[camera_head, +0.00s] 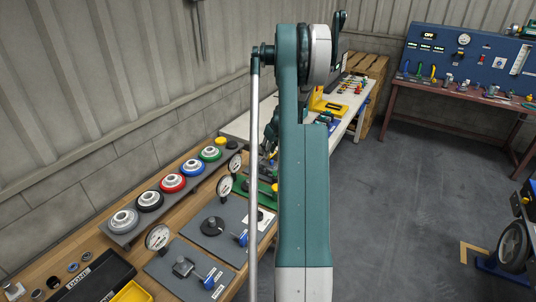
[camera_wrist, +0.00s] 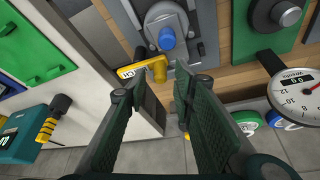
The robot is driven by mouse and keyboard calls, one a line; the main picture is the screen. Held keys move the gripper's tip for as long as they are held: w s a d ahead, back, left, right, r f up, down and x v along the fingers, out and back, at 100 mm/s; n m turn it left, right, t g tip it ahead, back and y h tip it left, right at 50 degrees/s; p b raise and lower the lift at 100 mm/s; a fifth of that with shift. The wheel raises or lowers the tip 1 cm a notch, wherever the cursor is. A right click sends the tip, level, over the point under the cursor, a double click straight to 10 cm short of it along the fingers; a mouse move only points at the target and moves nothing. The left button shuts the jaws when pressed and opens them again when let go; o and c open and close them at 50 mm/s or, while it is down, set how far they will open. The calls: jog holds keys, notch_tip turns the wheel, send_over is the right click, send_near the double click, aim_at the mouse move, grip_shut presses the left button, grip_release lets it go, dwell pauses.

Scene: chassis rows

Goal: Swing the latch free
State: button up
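A grey metal fixture with a round body sits on a grey plate (camera_wrist: 128,12) at the top of the wrist view. It carries a blue knob (camera_wrist: 166,38) and a yellow lever-like piece (camera_wrist: 157,68) with a small white label at its left; this looks like the latch, but I cannot be sure. My gripper (camera_wrist: 156,92) is open, its two dark fingers apart with nothing between them. The fingertips lie just below the yellow piece in the picture; I cannot tell whether they touch it. In the head view my arm hides most of this spot.
A green panel (camera_wrist: 272,22) with a black knob and a white dial (camera_wrist: 300,98) lie to the right. A green panel (camera_wrist: 32,45) and a teal tool (camera_wrist: 22,130) are at left. In the head view, a wooden bench (camera_head: 60,257) holds gauges and coloured discs.

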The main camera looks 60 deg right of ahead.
jog(key=shift+x, duration=1)
grip_shut()
